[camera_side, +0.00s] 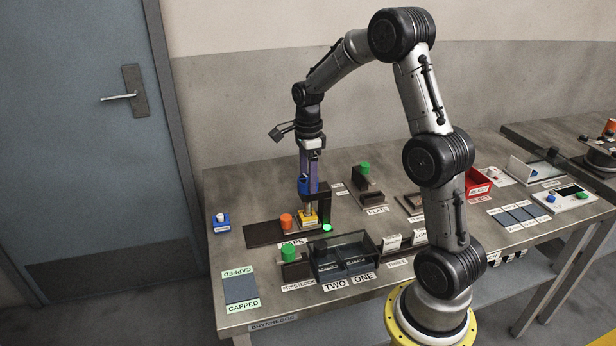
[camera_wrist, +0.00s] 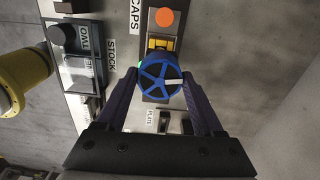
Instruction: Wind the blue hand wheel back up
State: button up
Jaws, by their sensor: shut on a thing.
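The blue hand wheel (camera_side: 305,186) sits at the top of a small dark press stand (camera_side: 324,205). In the wrist view the wheel (camera_wrist: 152,88) shows its spokes and one pale grey bar on its right. My gripper (camera_side: 309,181) points straight down from above. In the wrist view the purple fingers of my gripper (camera_wrist: 160,80) close on the wheel from both sides. Below the wheel, a yellow block (camera_side: 308,216) stands under the press; it also shows in the wrist view (camera_wrist: 158,44). I cannot tell whether the press touches the block.
An orange cap (camera_side: 286,221) stands on a dark strip (camera_side: 262,235) left of the press. A green button (camera_side: 327,228) is in front. A clear-lidded stock box (camera_side: 345,250), a plate holder (camera_side: 366,182) and a red bin (camera_side: 478,182) stand around.

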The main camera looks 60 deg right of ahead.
jog(key=n, duration=0.4)
jog(key=shift+r, duration=0.1)
jog(key=n, duration=1.2)
jog(key=shift+n, duration=0.3)
jog(key=n, duration=0.4)
jog(key=shift+n, duration=0.3)
jog(key=n, duration=0.3)
jog(key=shift+w+n, duration=0.1)
jog(key=shift+n, duration=0.2)
jog(key=n, duration=0.4)
jog(key=shift+n, duration=1.9)
